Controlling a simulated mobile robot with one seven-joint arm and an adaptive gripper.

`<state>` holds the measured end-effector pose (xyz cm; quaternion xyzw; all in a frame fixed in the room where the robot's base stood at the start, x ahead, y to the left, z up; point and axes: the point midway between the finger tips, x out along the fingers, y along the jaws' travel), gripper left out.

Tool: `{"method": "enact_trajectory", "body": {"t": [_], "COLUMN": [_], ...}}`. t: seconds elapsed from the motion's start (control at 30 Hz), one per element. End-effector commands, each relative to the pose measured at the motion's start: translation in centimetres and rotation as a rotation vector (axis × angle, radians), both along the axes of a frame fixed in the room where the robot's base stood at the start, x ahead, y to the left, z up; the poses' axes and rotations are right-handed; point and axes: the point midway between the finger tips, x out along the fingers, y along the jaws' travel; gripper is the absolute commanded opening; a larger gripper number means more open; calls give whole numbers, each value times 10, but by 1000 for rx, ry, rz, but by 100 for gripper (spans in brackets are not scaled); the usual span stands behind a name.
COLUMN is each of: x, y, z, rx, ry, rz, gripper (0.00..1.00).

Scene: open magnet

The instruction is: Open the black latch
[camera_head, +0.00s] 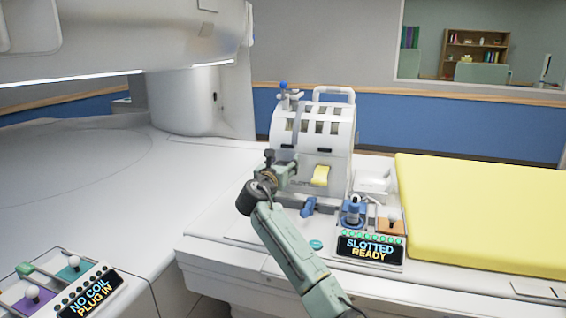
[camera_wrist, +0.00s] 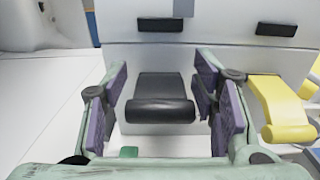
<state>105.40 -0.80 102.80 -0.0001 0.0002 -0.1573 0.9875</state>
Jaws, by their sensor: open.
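The black latch (camera_wrist: 160,98) is a dark flap on the front of the white slotted coil (camera_head: 330,140). In the wrist view it juts out from the coil's wall between my two fingers. My gripper (camera_wrist: 162,82) is open, with one purple-padded finger on each side of the latch and a visible gap at the left. The right finger is closer, and I cannot tell whether it touches. In the head view my gripper (camera_head: 284,170) is at the coil's lower front and hides the black latch.
A yellow latch (camera_head: 320,176) sits just right of my gripper and also shows in the wrist view (camera_wrist: 278,106). A blue part (camera_head: 309,207), a blue stand (camera_head: 354,212) and a "SLOTTED READY" display (camera_head: 370,250) are in front. A yellow pad (camera_head: 485,215) lies right.

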Motion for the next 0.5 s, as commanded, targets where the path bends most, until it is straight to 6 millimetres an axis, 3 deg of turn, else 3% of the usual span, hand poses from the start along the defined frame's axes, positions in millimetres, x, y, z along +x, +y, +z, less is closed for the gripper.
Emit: {"method": "enact_trajectory", "body": {"t": [0.13,0.5], "x": [0,0], "y": [0,0], "z": [0,0], "rx": [0,0], "ry": [0,0], "rz": [0,0], "gripper": [53,28]}}
